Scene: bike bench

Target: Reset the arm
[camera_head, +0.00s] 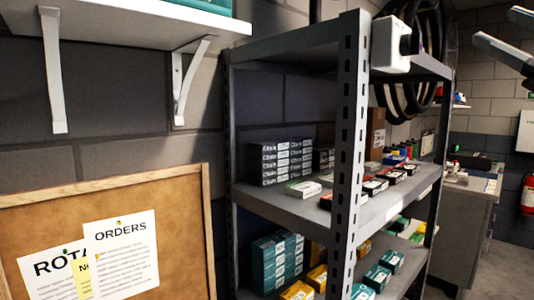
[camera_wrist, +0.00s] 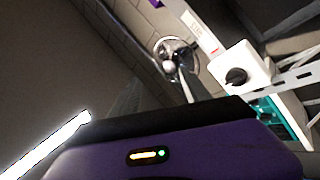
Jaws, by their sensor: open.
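Two pale metal prongs at the top right of the head view look like the fingers of my gripper (camera_head: 493,23). They are spread apart with nothing between them, and their rear part is cut off by the picture edge. In the wrist view, a purple housing with a small lit indicator, which seems to be mine, fills the bottom. No fingertips can be made out there. No object is seen held.
A grey metal shelf rack (camera_head: 352,150) holds several small boxes. A white box (camera_head: 390,45) sits at its upper corner and shows in the wrist view (camera_wrist: 235,75). A corkboard (camera_head: 185,205) stands left. A bench (camera_head: 470,215) and fire extinguisher (camera_head: 528,195) are right.

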